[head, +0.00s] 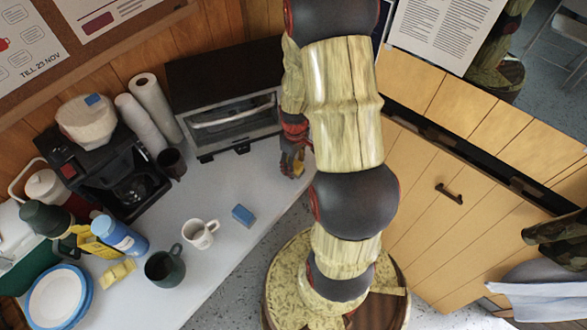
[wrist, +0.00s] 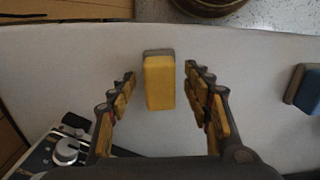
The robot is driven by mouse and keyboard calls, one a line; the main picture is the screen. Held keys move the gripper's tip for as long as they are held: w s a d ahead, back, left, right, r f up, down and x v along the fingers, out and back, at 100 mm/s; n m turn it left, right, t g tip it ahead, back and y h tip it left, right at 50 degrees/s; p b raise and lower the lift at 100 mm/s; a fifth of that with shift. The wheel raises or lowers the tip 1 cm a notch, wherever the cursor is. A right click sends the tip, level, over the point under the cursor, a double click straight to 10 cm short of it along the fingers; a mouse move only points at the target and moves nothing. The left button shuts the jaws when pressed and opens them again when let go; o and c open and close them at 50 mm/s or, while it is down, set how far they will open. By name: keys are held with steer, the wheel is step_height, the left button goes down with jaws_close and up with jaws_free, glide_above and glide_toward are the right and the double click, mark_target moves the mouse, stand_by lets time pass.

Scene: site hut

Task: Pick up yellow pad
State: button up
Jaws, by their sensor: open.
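The yellow pad (wrist: 160,84) lies on the pale counter in the wrist view, a block with a yellow face and a grey end. My gripper (wrist: 159,76) is open, with one finger on each side of the pad. A gap shows between the pad and both fingers; the right gap looks a little wider at the tips. In the head view my gripper (head: 292,160) hangs over the counter's right edge beside the toaster oven. A small yellow patch shows there, but I cannot tell whether it is the pad or a finger.
The toaster oven (head: 232,115) stands close left of my gripper. A blue block (head: 243,215) lies nearer on the counter, also in the wrist view (wrist: 309,88). A white mug (head: 199,234), dark mug (head: 165,267) and yellow sponge-like piece (head: 117,271) stand further left.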

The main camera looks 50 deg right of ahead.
steer(key=shift+f, duration=0.25)
steer(key=shift+c, duration=1.2)
steer(key=c, duration=1)
